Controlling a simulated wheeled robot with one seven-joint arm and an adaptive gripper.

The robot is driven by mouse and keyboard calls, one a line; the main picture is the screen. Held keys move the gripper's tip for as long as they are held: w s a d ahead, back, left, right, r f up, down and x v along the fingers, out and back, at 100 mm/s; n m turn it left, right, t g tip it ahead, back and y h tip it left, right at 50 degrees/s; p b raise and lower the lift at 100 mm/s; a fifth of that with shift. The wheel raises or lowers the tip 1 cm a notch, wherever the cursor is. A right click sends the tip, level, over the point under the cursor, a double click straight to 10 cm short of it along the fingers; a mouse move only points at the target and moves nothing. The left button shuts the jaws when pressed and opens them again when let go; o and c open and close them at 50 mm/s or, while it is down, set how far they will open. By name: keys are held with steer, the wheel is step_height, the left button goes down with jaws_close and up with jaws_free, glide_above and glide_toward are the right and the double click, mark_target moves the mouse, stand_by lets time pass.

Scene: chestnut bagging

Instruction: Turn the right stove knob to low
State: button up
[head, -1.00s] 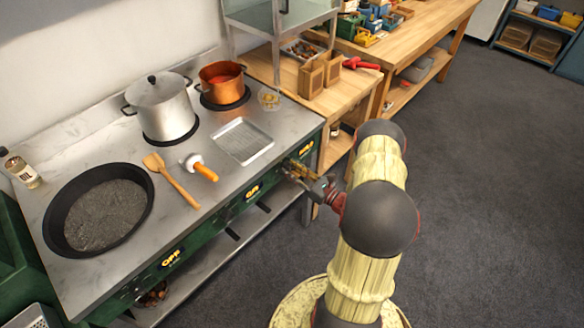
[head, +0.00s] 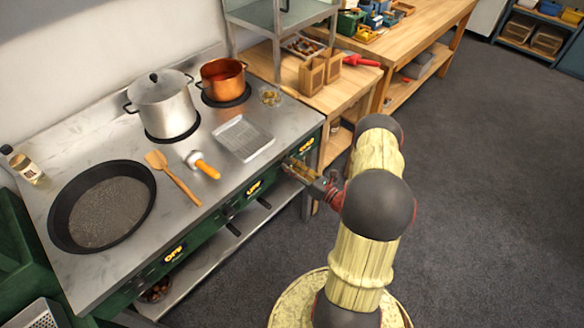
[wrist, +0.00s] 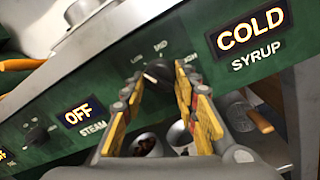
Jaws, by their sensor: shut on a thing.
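The right stove knob (wrist: 157,72) is a small dark dial on the green front panel (wrist: 215,80), with a printed scale around it that includes MID. Its lit label reads COLD, with SYRUP beneath (wrist: 250,40). My gripper (wrist: 160,82) has its yellow-and-black fingers on both sides of the knob, shut on it. The knob's exact pointer direction is hard to make out. In the head view my gripper (head: 292,169) is at the right end of the stove front, and it hides the knob.
Another knob (wrist: 36,134) beside an OFF STEAM label (wrist: 85,115) is to the left. On the steel stove top are a black pan (head: 60,225), a lidded pot (head: 165,105), a copper pot (head: 222,84) and a tray (head: 243,138). A wooden table (head: 345,100) stands behind.

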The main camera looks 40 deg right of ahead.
steer(key=o, duration=1.2)
steer(key=shift+c, duration=0.2)
steer(key=s+d+f, duration=0.1)
steer(key=s, duration=1.1)
steer(key=shift+d, duration=0.25)
